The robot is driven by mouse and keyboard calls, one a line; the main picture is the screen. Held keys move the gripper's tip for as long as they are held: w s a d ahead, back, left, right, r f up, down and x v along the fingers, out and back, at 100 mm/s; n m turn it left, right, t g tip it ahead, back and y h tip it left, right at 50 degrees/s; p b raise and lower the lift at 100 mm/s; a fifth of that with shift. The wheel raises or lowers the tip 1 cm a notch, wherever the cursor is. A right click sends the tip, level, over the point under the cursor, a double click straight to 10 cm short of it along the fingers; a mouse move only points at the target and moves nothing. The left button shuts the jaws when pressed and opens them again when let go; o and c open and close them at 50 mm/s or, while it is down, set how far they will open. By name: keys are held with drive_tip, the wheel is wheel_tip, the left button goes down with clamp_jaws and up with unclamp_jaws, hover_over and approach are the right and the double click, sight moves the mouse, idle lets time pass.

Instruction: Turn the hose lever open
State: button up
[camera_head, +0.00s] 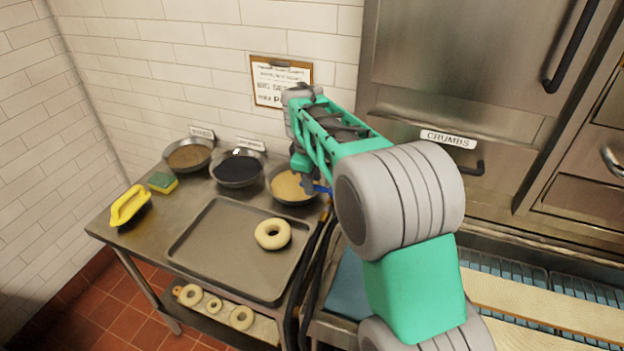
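A small blue part (321,189), which looks like the hose lever, shows just left of my arm's large grey joint. Black hoses (318,262) hang below it along the right edge of the steel table. My gripper (309,186) is only partly seen, pointing down at the end of my green and grey arm, close to the blue part. I cannot tell whether it touches the blue part. Its fingers are too small and hidden to show whether they are open or shut. My arm hides the area right of the lever.
The steel table (105,222) holds a tray (205,245) with one bagel (273,233), several bowls of toppings (238,169), a yellow-handled tool (128,205) and a sponge (162,182). More bagels (241,317) lie on a lower shelf. Steel cabinets (450,70) stand at right.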

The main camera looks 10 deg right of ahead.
drive_tip(key=shift+f, duration=0.15)
clamp_jaws()
idle(1.4)
